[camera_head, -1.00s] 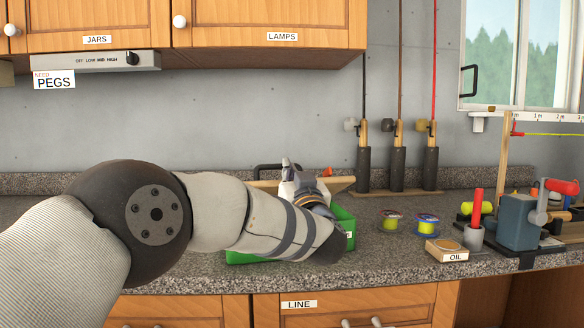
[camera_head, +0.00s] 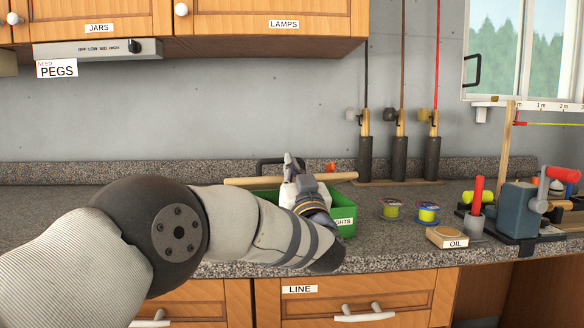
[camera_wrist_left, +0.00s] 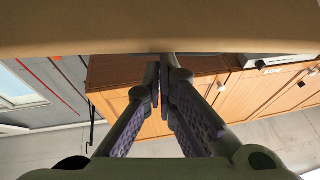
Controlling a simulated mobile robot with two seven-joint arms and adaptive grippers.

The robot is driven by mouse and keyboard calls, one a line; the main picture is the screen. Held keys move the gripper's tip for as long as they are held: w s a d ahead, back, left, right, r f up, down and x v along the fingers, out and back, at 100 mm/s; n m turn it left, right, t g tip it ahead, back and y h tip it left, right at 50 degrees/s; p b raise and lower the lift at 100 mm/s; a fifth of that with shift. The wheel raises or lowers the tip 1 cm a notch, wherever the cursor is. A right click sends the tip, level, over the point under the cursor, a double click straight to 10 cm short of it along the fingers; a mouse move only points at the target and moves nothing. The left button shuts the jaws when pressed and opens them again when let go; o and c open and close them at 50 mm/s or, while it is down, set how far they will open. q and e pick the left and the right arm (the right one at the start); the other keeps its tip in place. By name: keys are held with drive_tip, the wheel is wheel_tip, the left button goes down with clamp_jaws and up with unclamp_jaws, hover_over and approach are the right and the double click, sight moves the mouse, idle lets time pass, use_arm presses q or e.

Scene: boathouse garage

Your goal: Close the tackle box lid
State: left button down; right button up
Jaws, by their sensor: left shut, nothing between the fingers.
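The green tackle box (camera_head: 346,222) stands on the counter, its front partly hidden behind my left arm. A label ending in "GHTS" shows on its front. Its tan lid (camera_head: 341,177) shows almost edge-on as a thin strip above the box's rear, clear of the front rim, so the box is open. My left gripper (camera_head: 289,160) is in front of the lid's middle, fingers pointing up, shut and empty. In the left wrist view, the shut fingers (camera_wrist_left: 161,70) reach up to a broad tan surface (camera_wrist_left: 160,28), probably the lid; contact is unclear. My right gripper is out of view.
A dark handle (camera_head: 268,164) shows behind the lid. Line spools (camera_head: 390,209), an oil block (camera_head: 447,237) and a blue vise (camera_head: 515,210) stand to the right. Fishing rods (camera_head: 400,158) stand in a rack behind. The counter left of the box looks clear.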

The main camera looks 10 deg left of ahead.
use_arm(q)
drive_tip(key=shift+s+d+f, duration=0.1)
drive_tip(key=shift+s+f, duration=0.05)
drive_tip(key=shift+f, duration=0.25)
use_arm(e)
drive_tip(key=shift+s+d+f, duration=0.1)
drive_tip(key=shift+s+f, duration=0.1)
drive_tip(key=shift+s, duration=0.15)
use_arm(q)
drive_tip(key=shift+s+d+f+b, duration=0.1)
drive_tip(key=shift+s+f+b, duration=0.2)
drive_tip(key=shift+f, duration=0.3)
drive_tip(key=shift+s+d+f+b, duration=0.15)
drive_tip(key=shift+f+b, duration=0.15)
drive_tip(key=shift+f, duration=0.25)
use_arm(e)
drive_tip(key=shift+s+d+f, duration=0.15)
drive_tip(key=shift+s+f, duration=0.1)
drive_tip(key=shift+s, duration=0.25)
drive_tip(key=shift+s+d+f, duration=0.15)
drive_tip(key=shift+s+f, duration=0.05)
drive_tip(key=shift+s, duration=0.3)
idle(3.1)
